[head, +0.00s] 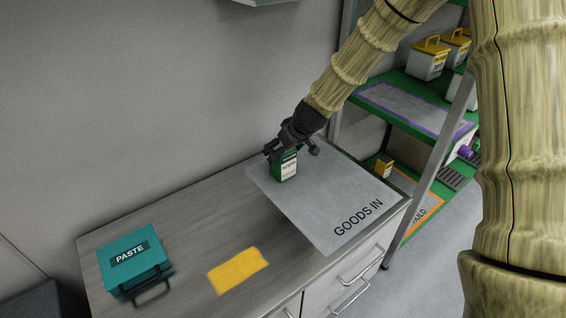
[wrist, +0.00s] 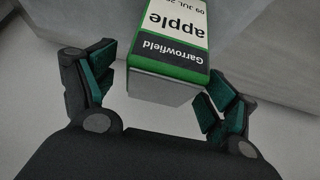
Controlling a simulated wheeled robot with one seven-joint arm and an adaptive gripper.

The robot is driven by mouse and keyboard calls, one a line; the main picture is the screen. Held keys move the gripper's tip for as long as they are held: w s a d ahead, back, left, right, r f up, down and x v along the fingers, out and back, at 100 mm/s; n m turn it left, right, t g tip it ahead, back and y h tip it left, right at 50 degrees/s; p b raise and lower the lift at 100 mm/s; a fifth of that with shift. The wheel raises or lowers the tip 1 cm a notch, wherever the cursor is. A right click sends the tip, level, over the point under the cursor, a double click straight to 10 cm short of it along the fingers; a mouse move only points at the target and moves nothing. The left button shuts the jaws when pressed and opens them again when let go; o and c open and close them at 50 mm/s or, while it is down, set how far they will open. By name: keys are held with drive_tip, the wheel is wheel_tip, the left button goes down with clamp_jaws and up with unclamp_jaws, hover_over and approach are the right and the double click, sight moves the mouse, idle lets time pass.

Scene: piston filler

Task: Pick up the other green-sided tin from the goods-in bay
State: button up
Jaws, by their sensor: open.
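A green-sided tin (head: 285,169) stands on the grey GOODS IN mat (head: 325,218) on the counter. In the wrist view the tin (wrist: 172,45) has a white label reading "Garrowfield apple", upside down in the picture. My gripper (head: 288,150) is at the tin, from above and behind in the head view. In the wrist view my gripper (wrist: 158,92) has its fingers apart, one on each side of the tin's near end, with gaps showing. The gripper hides part of the tin in the head view.
A teal PASTE box (head: 133,262) with a dark handle and a yellow patch (head: 238,270) are on the counter to the left. A green shelf rack (head: 420,115) with yellow-lidded containers (head: 428,58) stands at the right. A wall runs behind the counter.

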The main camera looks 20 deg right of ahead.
drive_tip(key=c, duration=1.8)
drive_tip(key=shift+r, duration=0.1)
clamp_jaws()
drive_tip(key=shift+r, duration=0.1)
